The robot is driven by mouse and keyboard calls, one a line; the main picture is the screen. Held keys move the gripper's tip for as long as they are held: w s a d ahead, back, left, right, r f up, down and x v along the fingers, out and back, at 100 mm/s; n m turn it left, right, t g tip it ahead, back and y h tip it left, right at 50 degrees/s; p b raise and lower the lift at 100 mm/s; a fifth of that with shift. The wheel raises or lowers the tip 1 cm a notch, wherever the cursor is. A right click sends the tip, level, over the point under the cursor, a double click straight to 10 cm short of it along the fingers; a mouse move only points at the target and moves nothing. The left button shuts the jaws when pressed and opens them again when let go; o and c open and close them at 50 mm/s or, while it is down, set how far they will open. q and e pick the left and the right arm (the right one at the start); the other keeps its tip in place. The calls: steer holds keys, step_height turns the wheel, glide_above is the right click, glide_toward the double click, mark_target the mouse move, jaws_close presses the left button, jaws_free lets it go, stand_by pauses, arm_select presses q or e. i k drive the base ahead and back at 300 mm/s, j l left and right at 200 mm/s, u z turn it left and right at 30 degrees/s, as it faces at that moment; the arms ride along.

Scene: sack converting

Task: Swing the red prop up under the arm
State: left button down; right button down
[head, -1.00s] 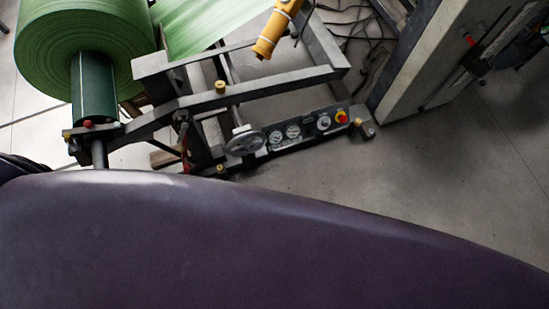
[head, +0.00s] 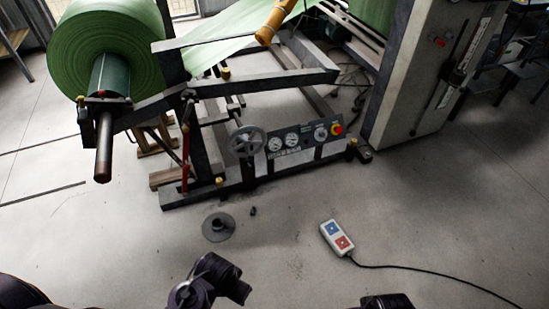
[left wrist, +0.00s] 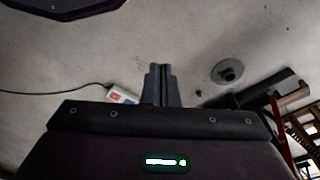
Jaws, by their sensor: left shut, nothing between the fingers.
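The red prop (head: 186,150) is a thin red bar on the near side of the unwind stand, hanging almost upright below the stand's arm (head: 150,112). Its lower end is near the base rail, and it looks apart from the arm's underside along most of its length. A red bar, likely the prop, also shows at the right edge of the left wrist view (left wrist: 279,124). The arm carries the shaft of a green roll (head: 95,45). My left gripper (left wrist: 160,68) is shut and empty over the floor, away from the prop.
A handwheel (head: 247,141) and gauge panel (head: 300,140) sit right of the prop. A dark disc (head: 218,227) and a corded pendant (head: 337,238) lie on the floor. A grey cabinet (head: 425,80) stands right. The floor in front is otherwise mostly clear.

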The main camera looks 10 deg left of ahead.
mark_target(186, 167)
steer(key=u, duration=1.2)
